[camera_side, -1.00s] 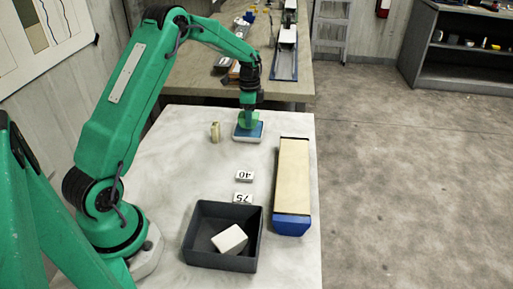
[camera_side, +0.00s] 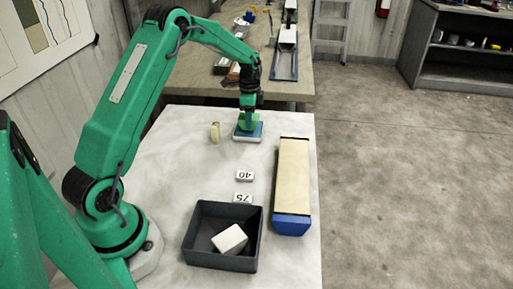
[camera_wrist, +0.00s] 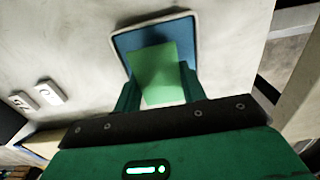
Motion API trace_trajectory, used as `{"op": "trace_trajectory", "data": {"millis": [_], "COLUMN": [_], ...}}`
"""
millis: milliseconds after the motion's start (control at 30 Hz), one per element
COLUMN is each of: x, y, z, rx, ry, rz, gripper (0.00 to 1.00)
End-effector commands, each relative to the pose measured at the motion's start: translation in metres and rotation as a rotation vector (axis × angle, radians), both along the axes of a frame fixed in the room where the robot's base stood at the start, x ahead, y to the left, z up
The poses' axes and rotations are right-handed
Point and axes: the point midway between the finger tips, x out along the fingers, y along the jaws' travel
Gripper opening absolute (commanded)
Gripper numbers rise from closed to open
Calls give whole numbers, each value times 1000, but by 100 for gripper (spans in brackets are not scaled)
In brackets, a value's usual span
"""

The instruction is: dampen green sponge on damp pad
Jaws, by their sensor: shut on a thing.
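My gripper (camera_side: 248,117) is pointed down over the damp pad and is shut on the green sponge (camera_side: 246,126). In the wrist view the green sponge (camera_wrist: 158,75) sits between my two fingers (camera_wrist: 160,92). The damp pad (camera_side: 258,133) is a blue pad in a shallow white-rimmed tray at the far part of the white table; it also shows in the wrist view (camera_wrist: 181,29) behind the sponge. The sponge is down at the pad, overlapping it in both views. Its underside is hidden, so I cannot tell how firmly it touches.
A small tan block (camera_side: 214,132) stands left of the pad. A long tan core box with a blue end (camera_side: 292,185) lies on the right. A dark bin (camera_side: 190,252) holding a white block (camera_side: 230,238) is nearer.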

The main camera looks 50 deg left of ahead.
Motion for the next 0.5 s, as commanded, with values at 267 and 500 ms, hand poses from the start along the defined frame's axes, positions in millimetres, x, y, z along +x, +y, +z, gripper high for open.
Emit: {"op": "trace_trajectory", "data": {"millis": [267,500], "x": [0,0], "y": [0,0], "z": [-2,-4], "rx": [0,0], "ry": [0,0], "rz": [0,0], "gripper": [23,23]}}
